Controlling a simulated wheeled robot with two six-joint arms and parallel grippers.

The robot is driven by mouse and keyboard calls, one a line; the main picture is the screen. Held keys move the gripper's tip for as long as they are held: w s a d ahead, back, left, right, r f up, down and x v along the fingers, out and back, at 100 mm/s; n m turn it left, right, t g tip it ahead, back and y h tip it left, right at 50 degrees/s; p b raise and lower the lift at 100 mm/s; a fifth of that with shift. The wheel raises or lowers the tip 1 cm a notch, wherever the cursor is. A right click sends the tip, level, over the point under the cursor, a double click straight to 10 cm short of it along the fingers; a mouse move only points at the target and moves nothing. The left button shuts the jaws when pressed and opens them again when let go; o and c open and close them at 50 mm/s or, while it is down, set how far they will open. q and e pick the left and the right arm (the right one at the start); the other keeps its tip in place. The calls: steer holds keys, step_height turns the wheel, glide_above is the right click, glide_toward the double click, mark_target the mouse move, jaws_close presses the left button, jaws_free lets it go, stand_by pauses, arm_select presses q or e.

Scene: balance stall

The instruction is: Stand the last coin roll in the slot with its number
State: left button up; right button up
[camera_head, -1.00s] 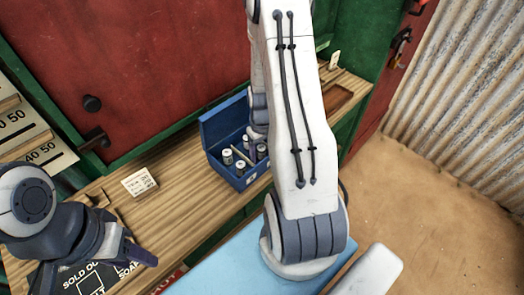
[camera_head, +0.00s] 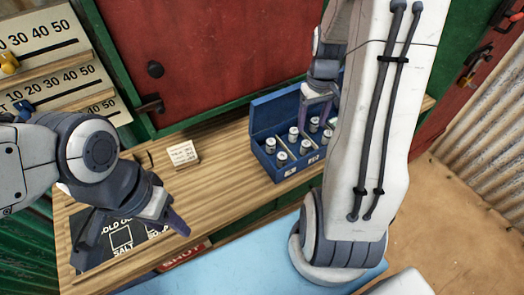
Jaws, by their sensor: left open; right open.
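The blue box (camera_head: 262,141) stands open on the wooden counter, with several pale coin rolls upright in its compartments. One coin roll (camera_head: 281,158) is near the front left, another (camera_head: 305,147) is to its right, and another (camera_head: 294,133) is behind. White labels (camera_head: 290,171) are on the box front; their numbers are too small to read. My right gripper (camera_head: 318,108) is open above the back of the box, its fingers pointing down; my arm hides the box's right end. My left gripper (camera_head: 168,212) is open over the counter's front edge, apart from the box.
A small printed card block (camera_head: 183,154) sits on the counter left of the box. A dark "SOLD OUT" board (camera_head: 118,243) lies under my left gripper. Numbered scale boards (camera_head: 45,50) stand at the far left. Bare counter lies between card and box.

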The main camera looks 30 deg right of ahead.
steer(key=a+r+n, duration=0.2)
steer(key=a, duration=0.7)
steer(key=a+r+n, duration=0.2)
steer(key=a+r, duration=0.1)
steer(key=a, duration=0.5)
steer(key=s+a+r+n, duration=0.1)
steer(key=s+a+n, duration=0.1)
steer(key=s+a, duration=0.5)
steer(key=s+a+r+n+y, duration=0.1)
steer(key=s+a+n, duration=0.1)
steer(key=s+a, duration=0.5)
steer(key=shift+s+r+n, duration=0.4)
steer(key=shift+s, duration=0.25)
